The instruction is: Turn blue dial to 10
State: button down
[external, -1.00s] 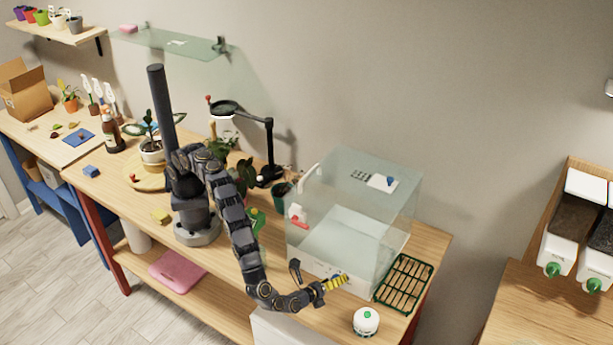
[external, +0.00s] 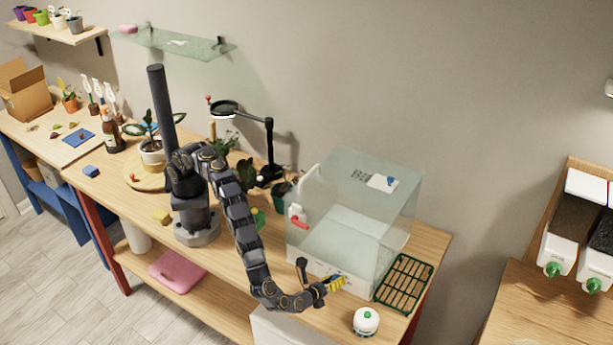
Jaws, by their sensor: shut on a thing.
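A clear box with a white base (external: 318,268) stands on the right half of the wooden bench. The fingers are shut on a small part there, which appears to be the blue dial. The fingers hide it, so its colour, pointer and setting cannot be read. Small dark marks show on the base around the fingers, too small to read. A small blue piece (external: 391,181) sits on a white plate on top of the box.
A green rack (external: 404,283) lies to the right of the box. A white round pot with a green top (external: 366,321) stands at the bench's front edge, right of my gripper. A red-tipped white part (external: 299,217) is on the box's left side. A magnifier lamp (external: 268,150) stands behind my arm.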

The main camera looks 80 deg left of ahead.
jog(key=shift+w+m+g+y, duration=0.2)
jog(key=shift+m+g+y, duration=0.4)
jog(key=shift+m, duration=0.6)
jog(key=shift+w+m+g+y, duration=0.1)
jog(key=shift+m+g+y, duration=0.5)
jog(key=shift+m, duration=0.8)
jog(key=c, duration=0.7)
grip_release()
jog(key=shift+d, duration=0.15)
jog(key=shift+v, duration=1.35)
jog(key=shift+r, duration=3.65)
